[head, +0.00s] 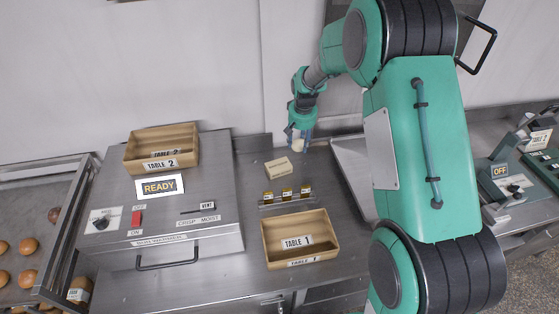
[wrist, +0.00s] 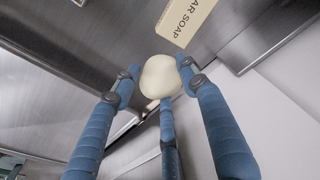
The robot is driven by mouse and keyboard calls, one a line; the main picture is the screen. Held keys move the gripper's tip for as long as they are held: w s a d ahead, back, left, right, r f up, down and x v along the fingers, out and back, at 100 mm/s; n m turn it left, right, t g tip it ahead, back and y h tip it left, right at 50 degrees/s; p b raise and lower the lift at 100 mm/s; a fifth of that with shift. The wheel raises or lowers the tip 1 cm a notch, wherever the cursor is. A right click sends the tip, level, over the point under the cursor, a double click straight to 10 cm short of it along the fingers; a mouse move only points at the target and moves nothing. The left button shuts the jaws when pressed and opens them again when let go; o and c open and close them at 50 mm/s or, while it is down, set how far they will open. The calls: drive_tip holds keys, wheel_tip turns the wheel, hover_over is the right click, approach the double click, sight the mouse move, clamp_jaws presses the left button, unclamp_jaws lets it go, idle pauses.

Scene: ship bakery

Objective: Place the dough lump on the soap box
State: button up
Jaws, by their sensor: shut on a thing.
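The pale dough lump (wrist: 160,76) is between the blue fingers of my gripper (wrist: 157,82) in the wrist view. My gripper is shut on it. In the head view my gripper (head: 300,136) hangs over the back of the steel counter, with the lump only a small pale patch at its tips. The soap box (head: 279,167), a small cream box, lies on the counter just in front and to the left of my gripper. In the wrist view the soap box (wrist: 187,20) shows near the top, partly cut off, apart from the lump.
A rack with small jars (head: 287,193) stands in front of the soap box. The Table 1 crate (head: 296,222) is nearer still. A steel warmer (head: 200,243) with the Table 2 crate (head: 161,147) on top stands to the left. The wall is close behind.

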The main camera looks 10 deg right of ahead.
drive_tip(key=a+r+n+p, duration=0.1)
drive_tip(key=a+r+p, duration=0.1)
drive_tip(key=a, duration=0.6)
drive_tip(key=shift+w+a+p, duration=0.15)
drive_tip(key=shift+p, duration=0.35)
drive_tip(key=shift+f, duration=0.2)
hover_over(278, 165)
drive_tip(key=shift+f, duration=3)
drive_tip(key=shift+f, duration=1.85)
drive_tip(key=shift+f, duration=0.15)
drive_tip(key=o, duration=1.1)
drive_tip(key=shift+o, duration=0.2)
